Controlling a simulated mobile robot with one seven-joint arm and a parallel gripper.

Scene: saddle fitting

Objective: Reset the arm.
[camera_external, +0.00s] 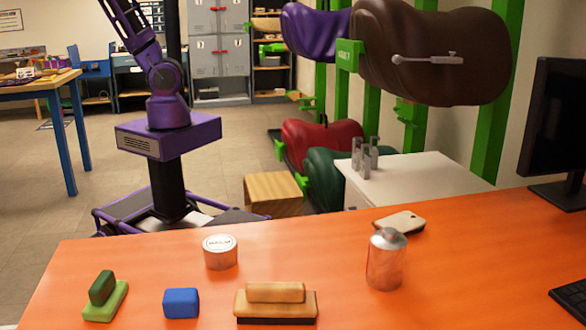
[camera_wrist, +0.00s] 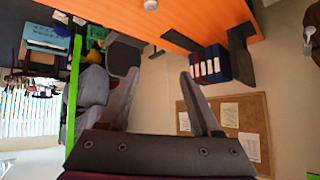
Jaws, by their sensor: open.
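My gripper (camera_wrist: 157,100) shows in the wrist view with its two grey fingers spread apart and nothing between them. The wrist view looks tilted, out over the room. In the external view my purple arm rises from its base at the left behind the orange table, and its upper end runs out of the top of the picture. My gripper is out of the external view.
The orange table (camera_external: 340,255) holds a round tin (camera_external: 220,252), a blue block (camera_external: 181,303), a wooden brush (camera_external: 276,301), a green brush (camera_external: 105,298) and a metal can (camera_external: 386,262). Saddles hang on green racks (camera_external: 491,120) at the right. A wooden block (camera_external: 273,194) stands behind the table.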

